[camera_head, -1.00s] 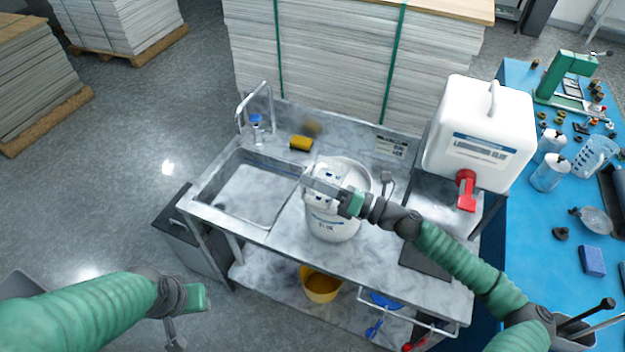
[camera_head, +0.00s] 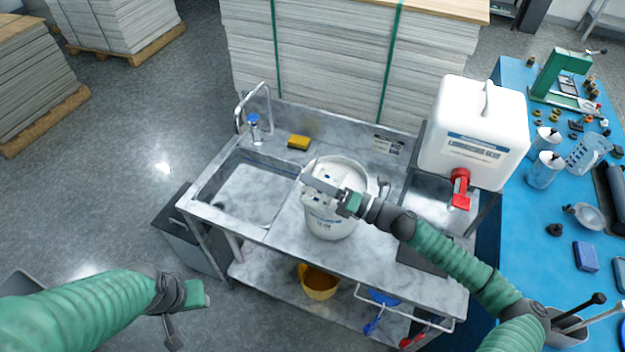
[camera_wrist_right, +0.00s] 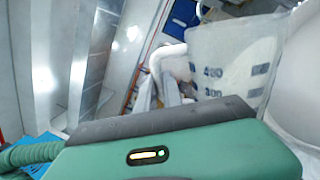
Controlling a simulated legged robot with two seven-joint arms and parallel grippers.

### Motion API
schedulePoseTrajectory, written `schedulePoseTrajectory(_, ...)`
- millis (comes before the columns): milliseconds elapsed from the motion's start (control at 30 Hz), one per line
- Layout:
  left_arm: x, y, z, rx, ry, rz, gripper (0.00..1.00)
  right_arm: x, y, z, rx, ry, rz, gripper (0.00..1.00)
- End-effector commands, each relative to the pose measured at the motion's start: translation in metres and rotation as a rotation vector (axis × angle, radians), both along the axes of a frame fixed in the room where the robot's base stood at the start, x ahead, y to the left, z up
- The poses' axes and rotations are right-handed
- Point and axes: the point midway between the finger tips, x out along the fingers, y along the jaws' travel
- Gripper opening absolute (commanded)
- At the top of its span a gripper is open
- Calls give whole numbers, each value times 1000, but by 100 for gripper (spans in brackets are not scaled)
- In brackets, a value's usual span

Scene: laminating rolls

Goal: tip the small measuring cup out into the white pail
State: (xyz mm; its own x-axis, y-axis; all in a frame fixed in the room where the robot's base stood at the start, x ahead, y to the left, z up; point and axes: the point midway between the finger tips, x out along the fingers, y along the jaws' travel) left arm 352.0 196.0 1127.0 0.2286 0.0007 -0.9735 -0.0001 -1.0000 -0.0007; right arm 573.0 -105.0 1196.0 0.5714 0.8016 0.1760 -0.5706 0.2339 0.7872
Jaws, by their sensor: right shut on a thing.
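The white pail (camera_head: 333,226) stands on the steel bench, right of the sink basin. My right gripper (camera_head: 320,186) is over the pail's mouth, shut on the small measuring cup (camera_head: 312,196). In the right wrist view the cup (camera_wrist_right: 232,62) is translucent, with dark blue 400 and 300 marks, and its handle is at the jaws. The pail's white wall (camera_wrist_right: 305,85) is close beside it. The gripper hides part of the cup in the head view; its exact tilt and contents are hard to tell. My left gripper (camera_head: 180,322) is low at the left, away from the bench; its jaws are unclear.
A white canister (camera_head: 474,132) with a red tap stands right of the pail. A yellow sponge (camera_head: 298,142) and the tap (camera_head: 252,108) are behind the sink (camera_head: 250,187). A yellow bucket (camera_head: 318,283) is on the lower shelf. A cluttered blue table (camera_head: 540,215) is at right.

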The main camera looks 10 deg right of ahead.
Motion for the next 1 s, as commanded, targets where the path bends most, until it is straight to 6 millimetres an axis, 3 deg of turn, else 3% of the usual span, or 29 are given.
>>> schedulePoseTrajectory(467,0,0,0,0,0,0,36,1,-1,-1,-1,1,-3,0)
schedulePoseTrajectory(1000,0,0,22,0,0,0,36,12,-9,8,106,112,-3,0)
